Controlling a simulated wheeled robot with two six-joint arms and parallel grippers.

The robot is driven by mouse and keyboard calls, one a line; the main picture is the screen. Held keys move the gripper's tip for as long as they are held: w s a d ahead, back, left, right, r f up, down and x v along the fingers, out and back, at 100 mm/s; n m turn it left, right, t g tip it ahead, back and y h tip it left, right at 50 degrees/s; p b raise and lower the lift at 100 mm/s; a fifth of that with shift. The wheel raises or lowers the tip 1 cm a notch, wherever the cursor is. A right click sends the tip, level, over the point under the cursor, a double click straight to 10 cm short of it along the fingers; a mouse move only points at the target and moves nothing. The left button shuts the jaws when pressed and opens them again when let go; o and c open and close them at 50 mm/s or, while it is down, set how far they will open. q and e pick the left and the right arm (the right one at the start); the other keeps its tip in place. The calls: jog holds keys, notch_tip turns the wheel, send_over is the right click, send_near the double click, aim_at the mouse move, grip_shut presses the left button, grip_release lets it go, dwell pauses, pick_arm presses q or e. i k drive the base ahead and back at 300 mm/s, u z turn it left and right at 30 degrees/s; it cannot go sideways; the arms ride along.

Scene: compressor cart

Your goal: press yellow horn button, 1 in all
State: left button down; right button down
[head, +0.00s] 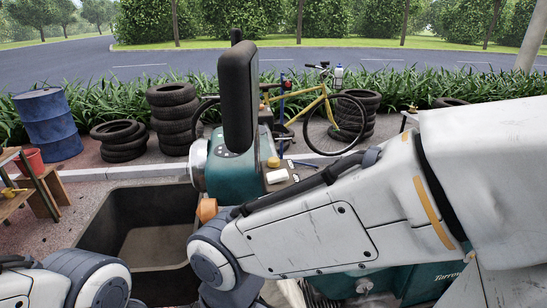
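A small yellow dome (273,162), which looks like the horn button, sits on a panel beside the teal housing (231,178) in the head view. A tall black upright part (239,97) rises from this housing. My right arm reaches in from the right and crosses in front of the cart, just below and right of the yellow dome. Its gripper cannot be made out. Only a rounded link of my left arm shows at the bottom left; its gripper is out of view. I see nothing touching the dome.
An orange knob (207,210) is on the housing's lower left. A dark open bin (120,214) lies left of it. More teal machine (428,284) shows at lower right. Behind are tyres (172,113), a blue barrel (48,123) and a yellow bicycle (318,104).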

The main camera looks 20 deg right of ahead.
aim_at(272, 162)
jog(key=u, duration=1.85)
jog(key=k, duration=0.9)
jog(key=z, duration=1.8)
